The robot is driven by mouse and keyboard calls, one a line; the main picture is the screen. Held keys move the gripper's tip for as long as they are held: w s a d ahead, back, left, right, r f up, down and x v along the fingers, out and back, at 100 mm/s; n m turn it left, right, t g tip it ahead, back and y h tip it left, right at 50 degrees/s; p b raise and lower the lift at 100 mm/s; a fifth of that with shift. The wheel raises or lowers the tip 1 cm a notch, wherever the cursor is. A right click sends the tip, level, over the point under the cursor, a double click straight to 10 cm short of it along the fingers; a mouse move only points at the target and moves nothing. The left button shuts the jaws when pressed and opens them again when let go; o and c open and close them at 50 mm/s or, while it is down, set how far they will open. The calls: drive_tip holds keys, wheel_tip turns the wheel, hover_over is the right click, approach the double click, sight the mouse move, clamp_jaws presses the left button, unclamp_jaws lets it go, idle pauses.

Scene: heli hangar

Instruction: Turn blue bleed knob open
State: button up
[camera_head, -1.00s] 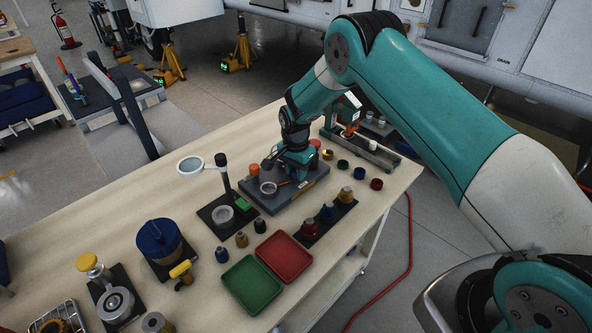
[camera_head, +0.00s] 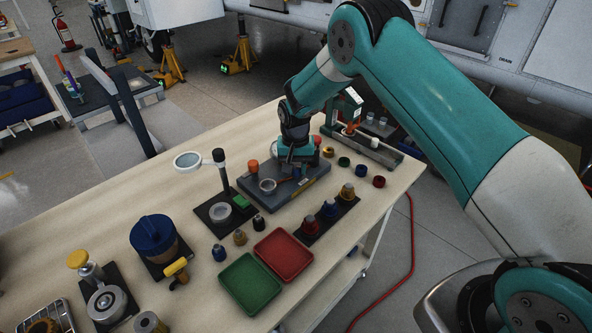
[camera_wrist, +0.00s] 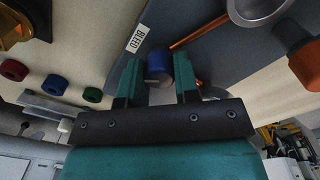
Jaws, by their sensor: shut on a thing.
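The blue bleed knob (camera_wrist: 158,60) is between the two fingers of my gripper (camera_wrist: 161,76) in the wrist view. The fingers are shut on its sides. A white label reading BLEED (camera_wrist: 136,39) lies beside the knob on the grey base plate (camera_wrist: 105,15). A copper tube (camera_wrist: 199,32) runs away from near the knob. In the head view my gripper (camera_head: 296,170) is low over the grey plate (camera_head: 256,200), and the knob is mostly hidden by it.
A bench fixture (camera_head: 370,150) stands behind.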

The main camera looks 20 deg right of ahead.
sight(295, 167)
drive_tip(key=n+b, duration=0.1)
drive_tip(key=n, duration=0.4)
drive_tip(key=shift+n, duration=0.3)
drive_tip(key=n+b, duration=0.1)
drive_tip(key=n, duration=0.4)
drive_tip(key=shift+n, duration=0.3)
drive_tip(key=o, duration=0.6)
drive_tip(key=shift+o, duration=0.2)
drive_tip(key=shift+r, duration=0.1)
wheel_tip(295, 167, up, 17)
drive_tip(key=b, duration=0.1)
drive_tip(key=shift+s+a+r, duration=0.15)
drive_tip(key=shift+a, duration=0.05)
